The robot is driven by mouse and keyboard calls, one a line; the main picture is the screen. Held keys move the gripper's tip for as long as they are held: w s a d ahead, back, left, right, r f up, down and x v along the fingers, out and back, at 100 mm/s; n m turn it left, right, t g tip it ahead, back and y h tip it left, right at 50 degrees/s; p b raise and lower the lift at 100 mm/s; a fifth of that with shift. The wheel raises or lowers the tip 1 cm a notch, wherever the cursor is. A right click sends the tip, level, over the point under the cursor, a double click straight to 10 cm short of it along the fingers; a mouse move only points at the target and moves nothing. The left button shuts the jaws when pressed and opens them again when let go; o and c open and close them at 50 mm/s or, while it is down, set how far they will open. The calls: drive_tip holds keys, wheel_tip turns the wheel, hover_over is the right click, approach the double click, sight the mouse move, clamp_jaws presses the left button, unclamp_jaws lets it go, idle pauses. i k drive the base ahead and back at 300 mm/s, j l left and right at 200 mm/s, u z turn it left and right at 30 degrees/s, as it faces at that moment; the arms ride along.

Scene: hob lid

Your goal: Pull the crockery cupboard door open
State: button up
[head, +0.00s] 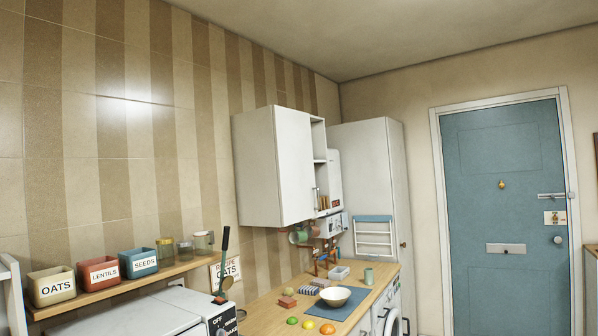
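A white wall cupboard (258,170) hangs on the striped tiled wall in the middle of the head view. Its pale flat door (293,165) faces right and looks shut or nearly so; I cannot tell exactly. Open shelf space (319,140) shows just right of the door. I cannot see any crockery inside. My gripper is not in view.
Below the cupboard is a wooden worktop (262,312) with a bowl (335,296), fruit and small blocks. Mugs (300,236) hang underneath. A tall white cupboard (385,170) and a blue door (505,210) stand beyond. A jar shelf (110,283) is at left.

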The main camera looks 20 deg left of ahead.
sight(294, 161)
drive_tip(key=i, duration=3)
drive_tip(key=i+u, duration=0.2)
drive_tip(key=i, duration=0.2)
drive_tip(key=i+l+u, duration=0.2)
drive_tip(key=i, duration=0.25)
drive_tip(key=i+u, duration=0.25)
drive_tip(key=i, duration=0.15)
drive_tip(key=i+l+u, duration=0.2)
drive_tip(key=i, duration=0.2)
drive_tip(key=i+l+u, duration=0.2)
drive_tip(key=i, duration=0.3)
drive_tip(key=j, duration=0.1)
